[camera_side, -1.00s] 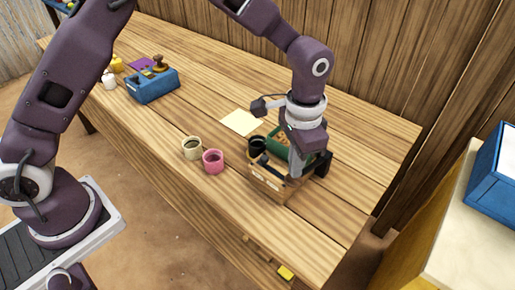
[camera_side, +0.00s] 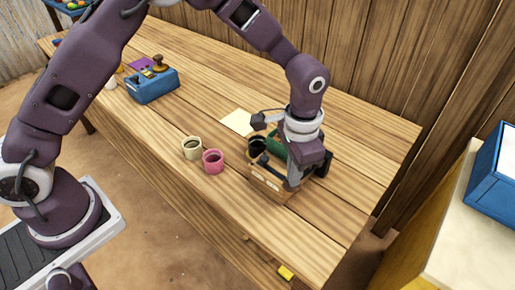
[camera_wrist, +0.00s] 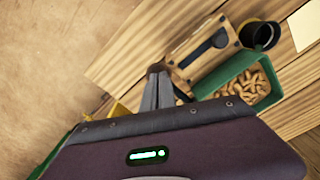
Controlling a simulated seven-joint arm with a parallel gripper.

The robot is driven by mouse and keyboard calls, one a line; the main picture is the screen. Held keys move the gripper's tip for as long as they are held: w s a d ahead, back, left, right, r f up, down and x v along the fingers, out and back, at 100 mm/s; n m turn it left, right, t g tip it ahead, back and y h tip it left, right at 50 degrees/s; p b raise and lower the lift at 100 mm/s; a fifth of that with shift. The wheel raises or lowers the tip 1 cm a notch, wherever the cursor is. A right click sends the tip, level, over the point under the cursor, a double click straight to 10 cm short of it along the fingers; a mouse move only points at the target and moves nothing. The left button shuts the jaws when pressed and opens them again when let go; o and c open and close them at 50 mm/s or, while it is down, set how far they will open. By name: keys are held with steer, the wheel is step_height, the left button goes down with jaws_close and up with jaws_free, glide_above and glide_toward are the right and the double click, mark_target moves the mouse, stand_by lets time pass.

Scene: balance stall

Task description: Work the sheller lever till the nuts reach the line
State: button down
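The sheller is a small wooden box (camera_side: 272,186) near the front right of the table; it also shows in the wrist view (camera_wrist: 185,68). A dark lever (camera_wrist: 212,42) lies along its top. A green tray (camera_wrist: 206,88) beside it holds tan nuts (camera_wrist: 243,90); in the side view my gripper mostly covers it. A black cup (camera_wrist: 262,33) stands at the box's far end. I cannot make out a line on it. My gripper (camera_wrist: 158,70) is low beside the box, its fingers together. Nothing shows between them; contact with the lever cannot be told.
A pink cup (camera_side: 213,161) and a cream cup (camera_side: 192,148) stand left of the sheller. A pale paper sheet (camera_side: 237,122) lies behind. A blue box (camera_side: 153,87) with a stamp stands farther left. The table's front edge is close to the sheller.

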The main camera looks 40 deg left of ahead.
steer(key=shift+s+f, duration=0.15)
steer(key=shift+f, duration=0.8)
steer(key=shift+s+f, duration=0.15)
steer(key=shift+f, duration=0.8)
steer(key=shift+r, duration=0.15)
steer(key=shift+w+r, duration=0.2)
steer(key=shift+r, duration=1.4)
steer(key=shift+w+r, duration=0.15)
steer(key=shift+r, duration=1.45)
